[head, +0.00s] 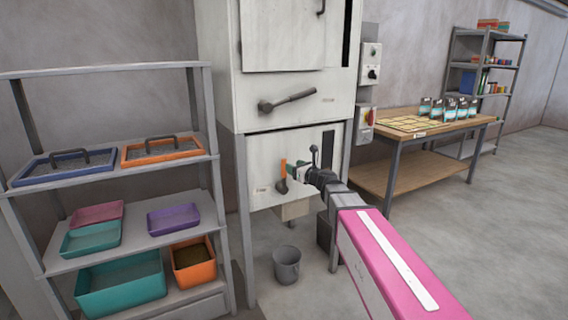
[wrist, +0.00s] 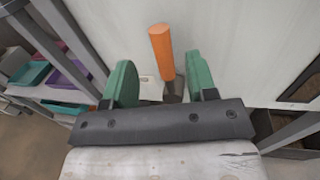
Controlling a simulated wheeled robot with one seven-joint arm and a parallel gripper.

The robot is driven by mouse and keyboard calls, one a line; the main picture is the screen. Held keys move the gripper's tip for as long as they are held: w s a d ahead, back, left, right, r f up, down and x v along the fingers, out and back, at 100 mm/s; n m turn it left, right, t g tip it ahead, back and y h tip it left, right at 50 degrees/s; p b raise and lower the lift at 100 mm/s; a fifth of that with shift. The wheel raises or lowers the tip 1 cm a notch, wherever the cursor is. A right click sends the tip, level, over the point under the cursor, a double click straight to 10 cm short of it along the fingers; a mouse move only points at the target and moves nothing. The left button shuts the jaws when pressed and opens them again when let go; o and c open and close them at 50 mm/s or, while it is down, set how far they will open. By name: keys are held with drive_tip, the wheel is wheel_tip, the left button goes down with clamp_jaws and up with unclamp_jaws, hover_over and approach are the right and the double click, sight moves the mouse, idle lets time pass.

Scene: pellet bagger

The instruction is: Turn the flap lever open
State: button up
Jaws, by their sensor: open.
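The flap lever (head: 283,176) has an orange handle and stands upright on the lower white panel of the machine (head: 262,155). In the wrist view its orange handle (wrist: 161,51) shows beyond and between the green fingers. My gripper (wrist: 160,85) is open, with one finger to each side of the lever's line. In the head view my gripper (head: 290,172) is right at the lever, coming from the right. I cannot tell whether the fingers touch it. The lever's lower part is partly hidden by the gripper.
A second, dark lever (head: 287,98) sits on the panel above. A grey bucket (head: 287,265) stands on the floor below. A shelf rack (head: 110,68) with trays stands at left. A wooden table (head: 400,150) with bags stands at right. Open floor lies at the right.

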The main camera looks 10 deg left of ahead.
sight(284, 161)
drive_tip(key=x, duration=0.7)
drive_tip(key=shift+w+a, duration=0.1)
drive_tip(key=shift+a, duration=0.05)
drive_tip(key=shift+c, duration=0.3)
clamp_jaws()
